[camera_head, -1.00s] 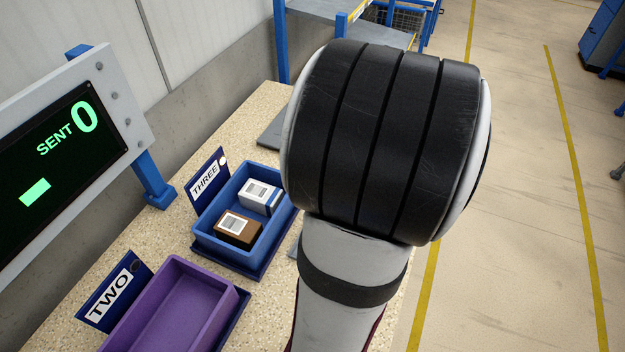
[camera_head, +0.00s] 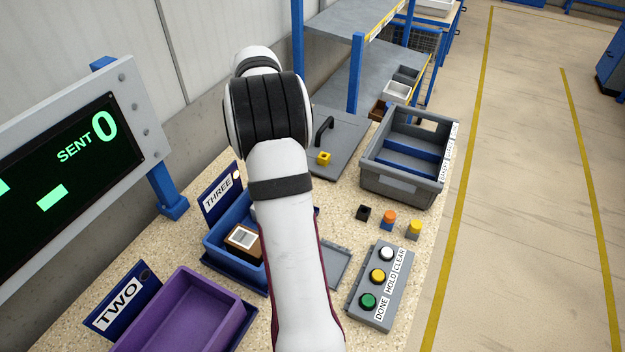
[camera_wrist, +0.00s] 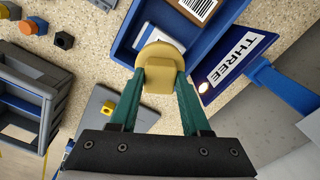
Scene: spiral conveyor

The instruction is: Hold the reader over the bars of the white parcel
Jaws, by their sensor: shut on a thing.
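In the wrist view my gripper (camera_wrist: 161,80) has its green fingers shut on a yellow, round-ended piece, which I take for the reader (camera_wrist: 160,55). The reader is over the edge of the blue THREE tray (camera_wrist: 120,40). A brown parcel (camera_wrist: 206,4) with a barcode label lies in that tray; it also shows in the head view (camera_head: 236,247). The white parcel is hidden by my arm in the head view. My gripper is hidden in the head view.
The purple TWO tray (camera_head: 185,315) is empty in front. A grey button box (camera_head: 365,310) and small coloured blocks stand to the right. A grey crate (camera_head: 400,185) stands at the back right. The SENT screen (camera_head: 70,170) reads 0 at left.

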